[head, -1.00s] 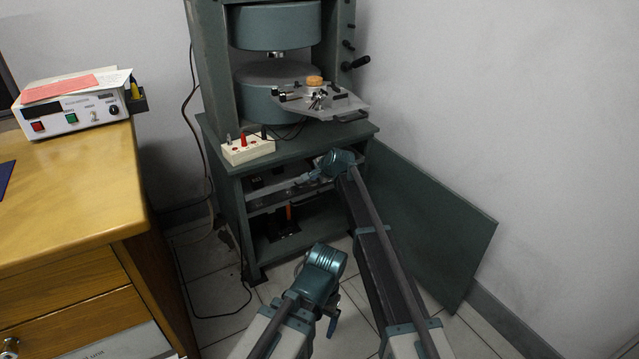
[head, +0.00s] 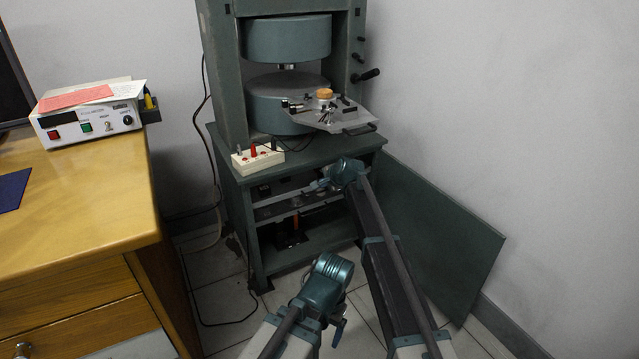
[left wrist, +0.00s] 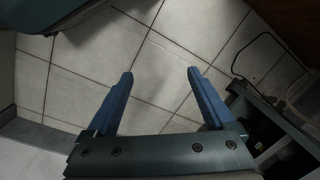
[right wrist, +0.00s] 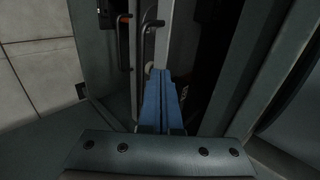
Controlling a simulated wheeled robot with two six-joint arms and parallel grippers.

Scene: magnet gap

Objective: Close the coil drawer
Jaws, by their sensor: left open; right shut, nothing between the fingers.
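A grey pull-out (head: 285,208), which I take as the coil drawer, shows under the top of the green magnet stand. I cannot tell exactly how far out it is. My right gripper (head: 318,185) is at the stand's front, just above and beside it. In the right wrist view the right gripper (right wrist: 161,73) is shut and empty, its tips close to a pale strip and a dark handle (right wrist: 150,30). Contact cannot be told. My left gripper (head: 338,332) is low over the floor, away from the stand. The left wrist view shows the left gripper (left wrist: 160,75) open and empty.
The magnet (head: 288,95) stands on the stand's top with a tilted plate (head: 335,117) and a white terminal box (head: 258,160). A green panel (head: 435,235) leans at the right wall. A wooden desk (head: 75,215) is at the left.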

